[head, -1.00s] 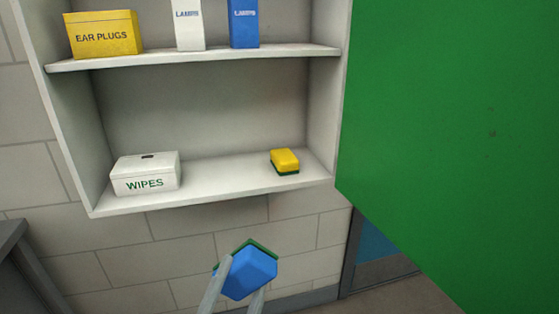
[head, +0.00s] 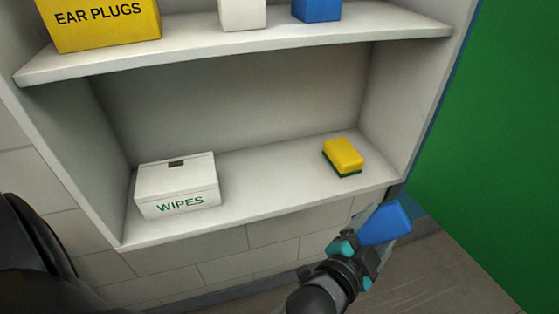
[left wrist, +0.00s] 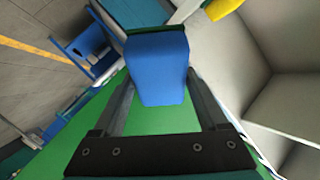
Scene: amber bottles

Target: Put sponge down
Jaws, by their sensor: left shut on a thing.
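My left gripper (head: 380,230) is shut on a blue sponge (head: 386,221). The sponge is held tilted, below and in front of the cabinet's right front corner in the head view. In the left wrist view the blue sponge (left wrist: 158,68) sits between the two fingers, with a dark green edge at its far end. A yellow sponge with a green underside (head: 343,155) lies on the right part of the lower shelf (head: 265,180). It also shows partly at the top of the left wrist view (left wrist: 222,7). My right gripper is not in view.
A white wipes box (head: 178,188) stands on the lower shelf's left. The shelf between it and the yellow sponge is clear. The upper shelf (head: 250,45) holds a yellow ear plugs box (head: 100,20), a white box (head: 242,12) and a blue box (head: 316,9). A green panel (head: 500,140) stands at the right.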

